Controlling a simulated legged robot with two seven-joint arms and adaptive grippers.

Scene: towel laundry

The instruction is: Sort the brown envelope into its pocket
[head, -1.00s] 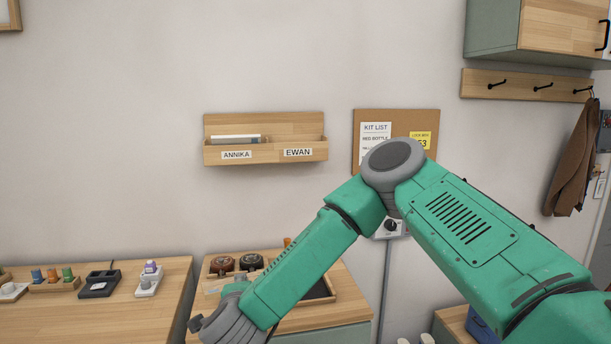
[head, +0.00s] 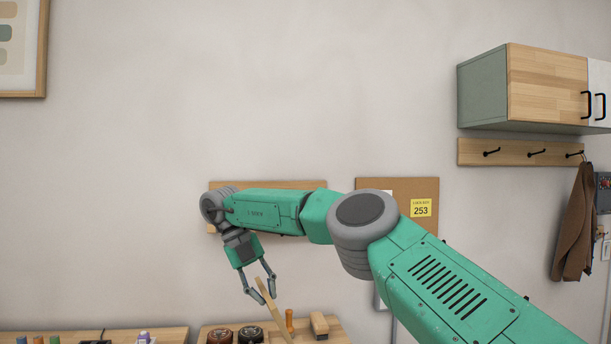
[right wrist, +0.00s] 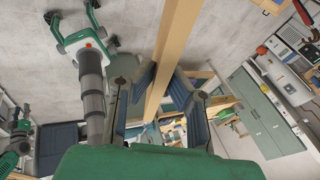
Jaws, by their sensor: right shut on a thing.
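The envelope slants down to the right in the head view. In the right wrist view it shows as a tan strip (right wrist: 177,45) between the fingers.
A cork board (head: 390,188) with a yellow note (head: 421,208) is right of the rack, partly behind my arm. A cabinet (head: 530,85) and hook rail (head: 520,153) are at right.

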